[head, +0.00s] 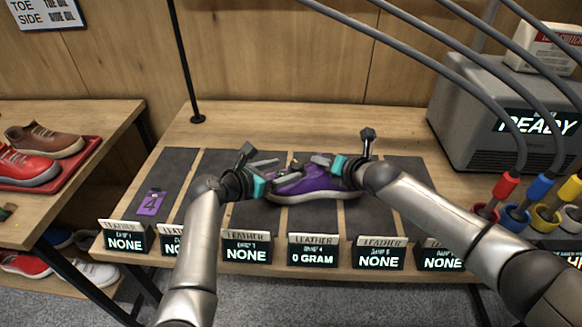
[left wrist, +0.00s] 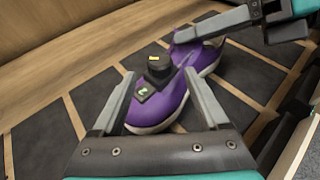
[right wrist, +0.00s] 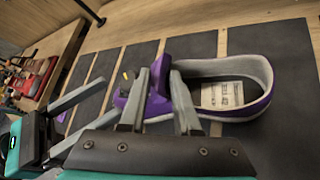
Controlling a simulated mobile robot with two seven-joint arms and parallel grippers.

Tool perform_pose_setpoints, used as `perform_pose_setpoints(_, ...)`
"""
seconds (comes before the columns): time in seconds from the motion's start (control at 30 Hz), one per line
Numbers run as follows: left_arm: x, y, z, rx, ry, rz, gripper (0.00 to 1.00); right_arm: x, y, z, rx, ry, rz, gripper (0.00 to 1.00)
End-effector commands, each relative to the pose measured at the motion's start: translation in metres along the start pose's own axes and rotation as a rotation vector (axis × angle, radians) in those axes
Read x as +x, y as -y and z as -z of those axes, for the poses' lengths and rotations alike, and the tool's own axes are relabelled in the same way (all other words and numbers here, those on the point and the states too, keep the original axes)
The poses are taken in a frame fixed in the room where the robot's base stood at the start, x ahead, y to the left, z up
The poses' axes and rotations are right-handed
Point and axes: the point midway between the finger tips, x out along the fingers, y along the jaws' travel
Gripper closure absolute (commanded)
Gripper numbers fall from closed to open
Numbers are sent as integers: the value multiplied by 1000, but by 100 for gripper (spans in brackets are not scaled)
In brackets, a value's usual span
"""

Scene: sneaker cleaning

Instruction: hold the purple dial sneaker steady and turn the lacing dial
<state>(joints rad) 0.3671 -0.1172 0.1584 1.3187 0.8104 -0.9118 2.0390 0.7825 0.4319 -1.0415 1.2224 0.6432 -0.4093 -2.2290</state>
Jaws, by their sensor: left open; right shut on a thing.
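The purple sneaker (head: 318,184) with a pale sole lies on a dark mat of the workbench. It also shows in the left wrist view (left wrist: 172,108) and, with its opening and pale insole label visible, in the right wrist view (right wrist: 256,104). The black lacing dial (left wrist: 159,69) with a yellow mark stands on its upper. My left gripper (left wrist: 157,82) is open, its fingers on either side of the dial area; contact cannot be told. My right gripper (right wrist: 158,82) is shut on the sneaker's purple tongue area.
Dark mats with display signs (head: 246,247) line the bench's front edge. A purple tag (head: 151,203) marked 4 lies on the left mat. A grey machine reading READY (head: 500,110) stands at right, beside colored hose ends. A side table holds a red tray (head: 76,160) with shoes.

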Motion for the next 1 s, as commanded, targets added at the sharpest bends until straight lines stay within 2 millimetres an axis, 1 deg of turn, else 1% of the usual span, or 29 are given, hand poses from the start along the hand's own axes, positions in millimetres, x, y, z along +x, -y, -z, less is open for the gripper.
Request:
perform_pose_setpoints(0.03,6,0,0,0,0,2,23,0,1,2,1,-5,2,100)
perform_pose_setpoints(0.2,23,0,0,0,0,2,23,0,1,2,1,-4,3,100)
perform_pose_setpoints(0.4,34,1,0,0,0,2,23,0,1,2,1,-4,3,100)
perform_pose_setpoints(0.6,38,0,0,1,0,0,23,0,1,2,1,-4,3,100)
perform_pose_setpoints(0.83,38,0,0,1,0,0,23,0,1,2,1,-4,3,100)
perform_pose_setpoints(1.0,38,0,0,0,0,0,42,0,1,2,1,-4,3,100)
